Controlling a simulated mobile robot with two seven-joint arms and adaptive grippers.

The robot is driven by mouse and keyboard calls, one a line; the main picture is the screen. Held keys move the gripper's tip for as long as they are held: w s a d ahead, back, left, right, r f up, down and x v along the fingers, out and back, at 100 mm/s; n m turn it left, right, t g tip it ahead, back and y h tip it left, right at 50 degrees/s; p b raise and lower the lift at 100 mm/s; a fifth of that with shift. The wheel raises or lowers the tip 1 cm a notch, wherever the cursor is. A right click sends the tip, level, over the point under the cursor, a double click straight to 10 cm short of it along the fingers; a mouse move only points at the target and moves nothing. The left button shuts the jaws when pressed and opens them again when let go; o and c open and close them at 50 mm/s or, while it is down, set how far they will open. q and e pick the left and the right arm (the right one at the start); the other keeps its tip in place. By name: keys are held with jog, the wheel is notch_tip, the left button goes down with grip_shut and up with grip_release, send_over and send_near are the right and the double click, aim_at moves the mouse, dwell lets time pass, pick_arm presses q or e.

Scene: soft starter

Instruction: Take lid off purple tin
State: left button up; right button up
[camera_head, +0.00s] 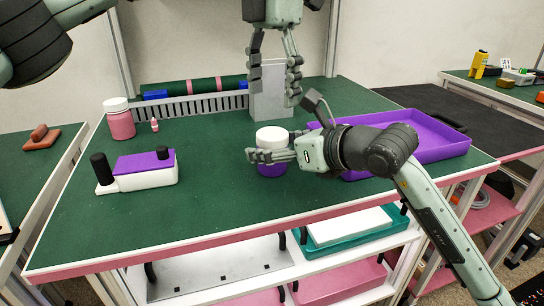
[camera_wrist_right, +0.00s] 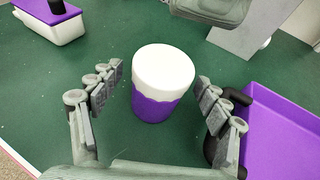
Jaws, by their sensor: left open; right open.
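The purple tin (camera_head: 272,169) stands upright on the green workbench, with its white lid (camera_head: 272,138) on top. In the right wrist view the tin (camera_wrist_right: 157,107) and its lid (camera_wrist_right: 164,66) show between the fingers. My right gripper (camera_head: 270,153) is open at the tin, its fingers on either side; the wrist view shows gaps between the fingers (camera_wrist_right: 158,92) and the tin. My left gripper (camera_head: 274,98) is open and empty, pointing down above and behind the tin, in front of a grey block.
A purple tray (camera_head: 440,137) lies to the right, partly behind my right arm. A pink jar (camera_head: 120,122) with a white lid, a small pink bottle (camera_head: 154,125) and a white-and-purple box (camera_head: 145,170) stand left. A grey upright block (camera_head: 270,105) and slotted rack (camera_head: 200,106) are behind.

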jog(key=shift+w+a+f, duration=0.25)
jog(key=shift+w+a, duration=0.1)
grip_shut()
dwell(0.4)
